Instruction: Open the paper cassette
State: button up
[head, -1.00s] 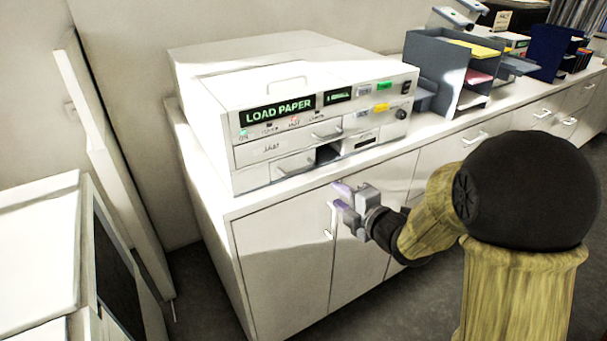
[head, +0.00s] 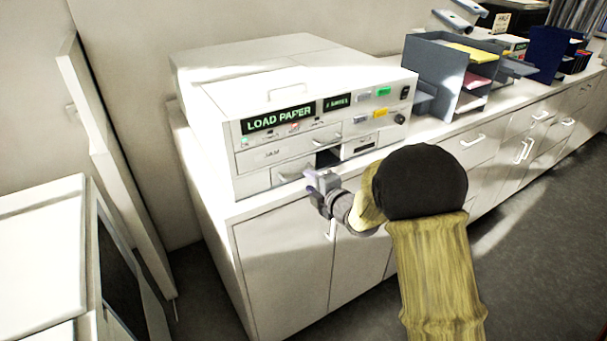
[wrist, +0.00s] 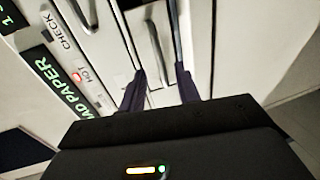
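The white machine (head: 210,120) with the lit LOAD PAPER sign stands on the counter. In its lower front is a drawer with a handle, apparently the paper cassette (head: 285,174); it looks shut, with a dark opening (head: 328,158) to its right. My gripper (head: 313,183) is just in front of the lower right part of this drawer, near its handle. In the wrist view my gripper (wrist: 160,88) has its two dark fingers apart, pointing at the drawer fronts, with a handle (wrist: 155,40) beyond the gap. Whether a finger touches the machine I cannot tell.
The counter (head: 390,143) runs right, with grey paper trays (head: 430,65) beside the machine. Cabinet doors with handles (head: 472,141) are below. A white panel (head: 100,160) leans at the left wall, and another white unit (head: 40,240) stands at the front left. The floor at right is clear.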

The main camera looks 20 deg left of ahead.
jog(key=p+x, duration=0.1)
jog(key=x, duration=0.3)
jog(key=shift+w+a+f, duration=0.1)
jog(key=shift+w+a, duration=0.1)
jog(key=shift+w, duration=0.05)
grip_shut()
